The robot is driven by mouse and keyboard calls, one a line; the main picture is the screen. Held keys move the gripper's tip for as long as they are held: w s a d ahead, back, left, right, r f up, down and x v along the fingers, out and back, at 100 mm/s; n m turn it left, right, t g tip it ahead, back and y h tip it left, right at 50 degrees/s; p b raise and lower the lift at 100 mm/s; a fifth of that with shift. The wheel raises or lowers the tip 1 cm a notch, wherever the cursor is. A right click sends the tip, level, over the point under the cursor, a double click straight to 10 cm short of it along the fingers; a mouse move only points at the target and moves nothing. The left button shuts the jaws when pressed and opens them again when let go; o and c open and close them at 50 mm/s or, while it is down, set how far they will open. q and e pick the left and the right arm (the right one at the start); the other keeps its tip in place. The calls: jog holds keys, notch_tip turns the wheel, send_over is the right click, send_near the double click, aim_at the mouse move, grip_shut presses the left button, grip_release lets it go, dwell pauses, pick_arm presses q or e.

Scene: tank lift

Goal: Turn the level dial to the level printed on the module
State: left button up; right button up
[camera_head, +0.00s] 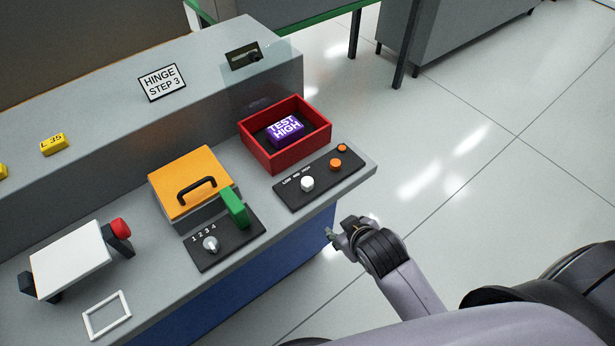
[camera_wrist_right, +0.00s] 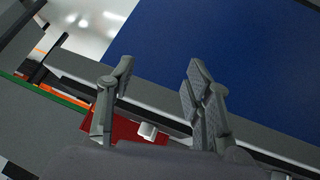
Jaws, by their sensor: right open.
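The level dial (camera_head: 307,184) is a white knob on a black panel (camera_head: 322,187) at the bench's front edge, with small LOW, MID, HIGH type lettering behind it. Two orange buttons (camera_head: 336,164) sit to its right. The purple module (camera_head: 285,129), printed TEST HIGH, lies in a red open tray (camera_head: 262,157) behind the panel. My right gripper (camera_head: 338,234) is open and empty, in front of the bench edge and below the panel, apart from the dial. A white knob (camera_wrist_right: 148,130) shows between its fingers in the right wrist view. My left gripper is not in view.
A second panel (camera_head: 226,246) marked 1 2 3 4 has another knob (camera_head: 210,244) and a green lever (camera_head: 235,207). An orange lid with a black handle (camera_head: 187,178) stands behind it. A clear shield (camera_head: 262,80) rises behind the red tray. Open floor lies to the right.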

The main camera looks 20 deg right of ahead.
jog(key=w+a+r+n+t+y, duration=0.1)
jog(key=w+a+r+n+t, duration=0.1)
jog(key=w+r+t, duration=0.35)
jog(key=w+a+r+n+t, duration=0.2)
jog(key=w+r, duration=0.6)
jog(key=r, duration=0.1)
jog(key=w+a+r+n+t+y, duration=0.3)
jog(key=a+r+n+t+y, duration=0.25)
jog(key=r, duration=0.65)
jog(key=s+a+r+n+g+y, duration=0.45)
jog(key=a+n+g+y, duration=0.4)
jog(key=n, duration=0.55)
jog(key=s+a+r+n+g+y, duration=0.4)
jog(key=a+r+n+g+y, duration=0.45)
jog(key=n, duration=0.65)
jog(key=n+g+h, duration=0.3)
jog(key=n+h, duration=0.9)
jog(key=h, duration=1.1)
send_over(307, 181)
notch_tip(307, 181, down, 18)
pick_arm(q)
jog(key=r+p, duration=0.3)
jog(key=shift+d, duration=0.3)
pick_arm(e)
notch_tip(307, 181, down, 16)
jog(key=shift+f, duration=0.25)
